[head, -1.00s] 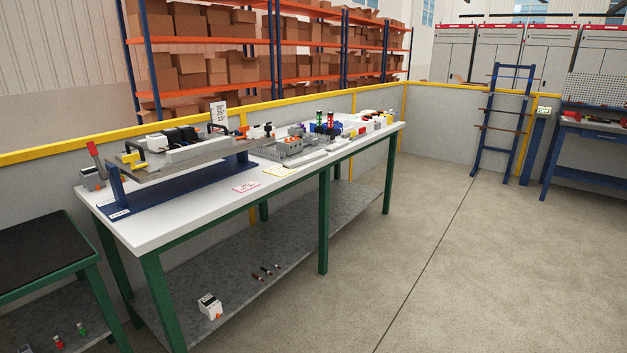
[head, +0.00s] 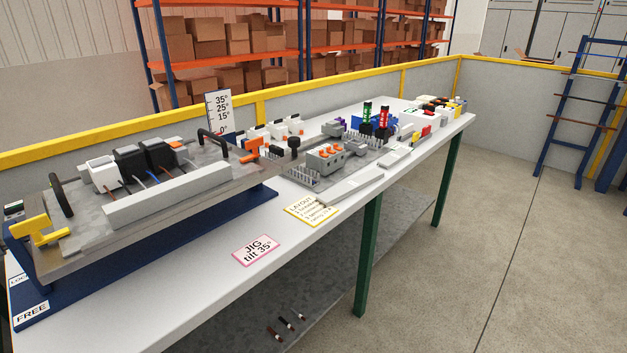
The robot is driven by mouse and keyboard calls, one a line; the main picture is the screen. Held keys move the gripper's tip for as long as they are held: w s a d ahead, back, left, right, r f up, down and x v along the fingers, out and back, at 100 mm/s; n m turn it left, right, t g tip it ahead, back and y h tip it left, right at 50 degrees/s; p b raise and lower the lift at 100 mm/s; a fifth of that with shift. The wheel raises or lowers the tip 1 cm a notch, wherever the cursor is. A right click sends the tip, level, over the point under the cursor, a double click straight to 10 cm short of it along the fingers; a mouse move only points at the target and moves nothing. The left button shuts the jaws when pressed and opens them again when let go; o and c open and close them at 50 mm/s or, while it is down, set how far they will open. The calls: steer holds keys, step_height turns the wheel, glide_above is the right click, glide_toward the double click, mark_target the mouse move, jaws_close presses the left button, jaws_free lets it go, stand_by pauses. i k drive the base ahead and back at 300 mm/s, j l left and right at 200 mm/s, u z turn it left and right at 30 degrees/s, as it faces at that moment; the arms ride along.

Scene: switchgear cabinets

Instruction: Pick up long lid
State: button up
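A long, flat, pale grey strip (head: 346,190) lies on the white table near its front edge, beside the grey layout plate; it looks like the long lid. A shorter pale strip (head: 394,158) lies farther along the same edge. A long light grey bar (head: 155,200) sits on the tilting jig's plate at the left, in front of black and white devices; whether it has a lid of its own I cannot tell. My gripper is not in view.
The blue-based jig (head: 150,262) fills the table's left end, with an angle scale (head: 219,110) behind it. A pink jig card (head: 256,250) and a yellow layout card (head: 311,210) lie at the front edge. The floor (head: 500,240) at right is clear.

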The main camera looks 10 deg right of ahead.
mark_target(336, 194)
steer(key=i+l+u, duration=0.35)
steer(key=i, duration=0.25)
steer(key=i+l+u, duration=0.1)
steer(key=u, duration=0.3)
steer(key=l+u, duration=0.25)
steer(key=u, duration=0.2)
